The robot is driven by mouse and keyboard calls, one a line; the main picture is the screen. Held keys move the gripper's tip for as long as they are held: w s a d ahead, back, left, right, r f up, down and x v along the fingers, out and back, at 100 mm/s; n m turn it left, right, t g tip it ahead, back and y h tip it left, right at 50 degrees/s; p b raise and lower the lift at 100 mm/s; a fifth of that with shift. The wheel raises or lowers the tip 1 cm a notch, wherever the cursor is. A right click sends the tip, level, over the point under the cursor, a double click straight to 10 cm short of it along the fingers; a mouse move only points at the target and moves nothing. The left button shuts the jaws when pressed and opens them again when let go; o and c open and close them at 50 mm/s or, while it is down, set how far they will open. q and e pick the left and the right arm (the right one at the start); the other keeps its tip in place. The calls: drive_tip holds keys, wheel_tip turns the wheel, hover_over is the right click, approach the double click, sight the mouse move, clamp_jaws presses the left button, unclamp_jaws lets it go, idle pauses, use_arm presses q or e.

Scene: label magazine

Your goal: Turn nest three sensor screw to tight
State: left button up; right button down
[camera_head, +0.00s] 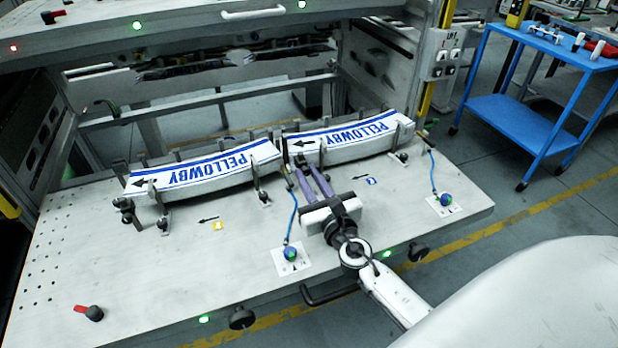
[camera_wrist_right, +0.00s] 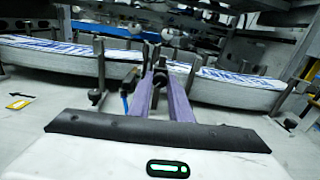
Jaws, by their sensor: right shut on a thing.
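My right gripper (camera_head: 307,168) reaches over the plate to the gap between two label stacks. In the right wrist view its purple fingers (camera_wrist_right: 167,84) are closed on a small dark knob-like part (camera_wrist_right: 160,76), probably the sensor screw. The fingers hide most of it, so its turn cannot be read. A sensor with a blue cable (camera_head: 294,212) stands just left of the fingers. The cable runs down to a blue-green plug (camera_head: 291,254) on a white pad. A second blue cable (camera_head: 433,172) and plug (camera_head: 446,200) are at the right. My left gripper is not seen.
The left label stack (camera_head: 205,171) and right label stack (camera_head: 350,138), printed PELLOWBY, sit between upright posts close to the fingers. Black knobs (camera_head: 242,318) line the plate's front edge. A red-handled part (camera_head: 90,312) lies front left. A blue cart (camera_head: 540,110) stands at the right.

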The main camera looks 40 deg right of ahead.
drive_tip(key=m+b, duration=0.2)
drive_tip(key=m, duration=0.4)
drive_tip(key=shift+f, duration=0.1)
drive_tip(key=m+b, duration=0.1)
drive_tip(key=m, duration=0.8)
drive_tip(key=shift+b, duration=0.4)
drive_tip(key=m, duration=0.3)
drive_tip(key=shift+m, duration=0.4)
drive_tip(key=m+p, duration=0.1)
drive_tip(key=m, duration=0.4)
drive_tip(key=shift+m, duration=0.3)
drive_tip(key=shift+m+p, duration=0.5)
drive_tip(key=shift+m, duration=0.4)
